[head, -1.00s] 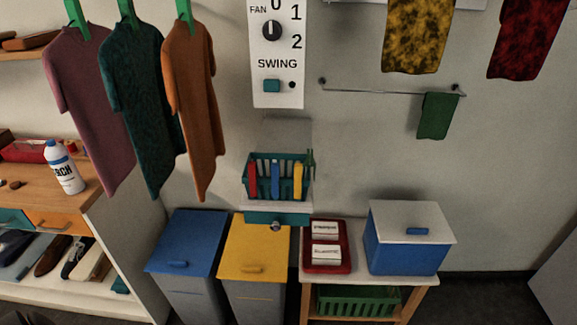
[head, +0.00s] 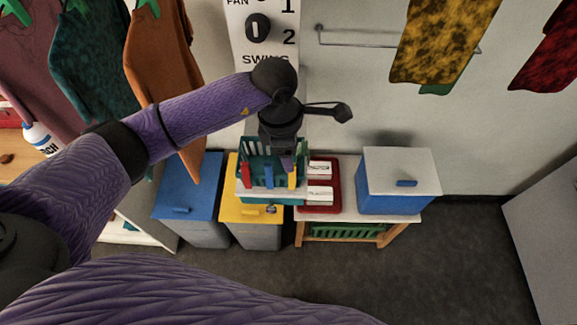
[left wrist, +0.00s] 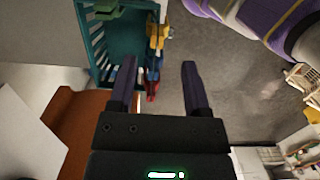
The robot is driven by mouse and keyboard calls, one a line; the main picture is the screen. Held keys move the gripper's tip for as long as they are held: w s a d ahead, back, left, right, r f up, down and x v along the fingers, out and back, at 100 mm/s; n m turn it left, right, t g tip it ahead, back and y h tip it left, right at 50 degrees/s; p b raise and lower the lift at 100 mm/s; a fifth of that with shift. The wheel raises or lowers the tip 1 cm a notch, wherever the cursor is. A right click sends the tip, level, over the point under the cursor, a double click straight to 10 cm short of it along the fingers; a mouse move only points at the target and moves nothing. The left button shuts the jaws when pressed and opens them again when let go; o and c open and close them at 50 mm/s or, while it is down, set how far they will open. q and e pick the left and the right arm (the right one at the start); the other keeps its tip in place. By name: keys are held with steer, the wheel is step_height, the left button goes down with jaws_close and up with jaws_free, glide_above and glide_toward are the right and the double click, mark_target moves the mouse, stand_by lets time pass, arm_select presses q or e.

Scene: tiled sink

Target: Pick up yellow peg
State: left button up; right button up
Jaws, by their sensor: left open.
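The yellow peg (head: 292,177) hangs upright at the right end of the front of the teal basket (head: 246,150). A blue peg (head: 269,175) and a red peg (head: 246,175) hang to its left. In the left wrist view the yellow peg (left wrist: 155,36) is beyond the fingertips, beside the basket (left wrist: 97,42), with the blue and red pegs close by. My left gripper (head: 288,160) is over the basket's right part, near the top of the yellow peg. In the left wrist view my left gripper (left wrist: 159,66) is open, with nothing held between its fingers. My right gripper is out of view.
Blue (head: 190,185) and yellow (head: 248,212) lidded bins stand below and left of the basket. A red tray (head: 320,208) and a blue box with a white lid (head: 397,185) stand on the table to the right. Hanging shirts (head: 160,60) are close to my left arm.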

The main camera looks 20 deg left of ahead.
mark_target(292, 175)
arm_select(q)
steer(key=f, duration=0.5)
steer(key=shift+w+d+f+p, duration=0.25)
steer(key=shift+d+f+p, duration=0.05)
steer(key=shift+f, duration=0.1)
jaws_close()
stand_by(0.9)
